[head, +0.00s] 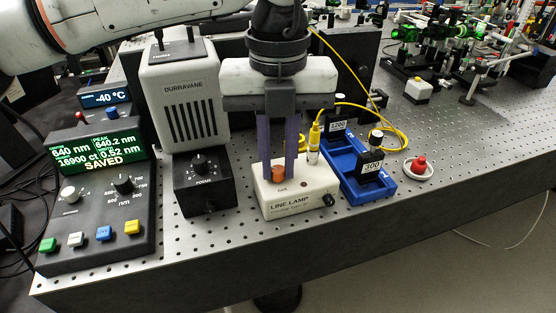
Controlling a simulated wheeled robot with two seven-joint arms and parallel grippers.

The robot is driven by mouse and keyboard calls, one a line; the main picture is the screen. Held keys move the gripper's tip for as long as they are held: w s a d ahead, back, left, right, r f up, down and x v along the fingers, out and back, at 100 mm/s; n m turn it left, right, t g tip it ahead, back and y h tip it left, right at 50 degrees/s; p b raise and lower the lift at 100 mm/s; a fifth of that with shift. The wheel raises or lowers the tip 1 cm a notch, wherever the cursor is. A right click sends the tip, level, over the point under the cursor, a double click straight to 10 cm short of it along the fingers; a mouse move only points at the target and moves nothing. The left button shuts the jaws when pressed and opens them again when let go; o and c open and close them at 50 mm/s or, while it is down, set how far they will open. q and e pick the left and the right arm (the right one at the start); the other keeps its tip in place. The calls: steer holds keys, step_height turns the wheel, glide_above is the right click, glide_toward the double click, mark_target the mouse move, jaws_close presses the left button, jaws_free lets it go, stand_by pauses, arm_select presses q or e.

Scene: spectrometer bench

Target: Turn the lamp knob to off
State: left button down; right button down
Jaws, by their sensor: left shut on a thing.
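The line lamp (300,197) is a cream box labelled "LINE LAMP" near the bench's front edge. An orange knob (278,174) stands on its top, toward the left. My left gripper (277,176) comes down from above, with its two purple fingers on either side of the orange knob and shut on it. A small mark beside the knob is too small to read. A black knob (328,200) sits on the lamp's front right corner, clear of the fingers. My right gripper is out of view.
The grey Durravane spectrometer (186,95) and its black focus box (205,186) stand close on the left. A blue tray (352,172) with black filter blocks is close on the right, with a yellow cable above. A control panel (95,205) reads "SAVED".

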mark_target(278, 169)
arm_select(q)
steer(key=shift+r, duration=0.1)
steer(key=c, duration=1.7)
jaws_free()
steer(key=shift+o, duration=0.2)
step_height(278, 169, up, 10)
steer(key=shift+p, duration=0.3)
steer(key=shift+r, duration=0.1)
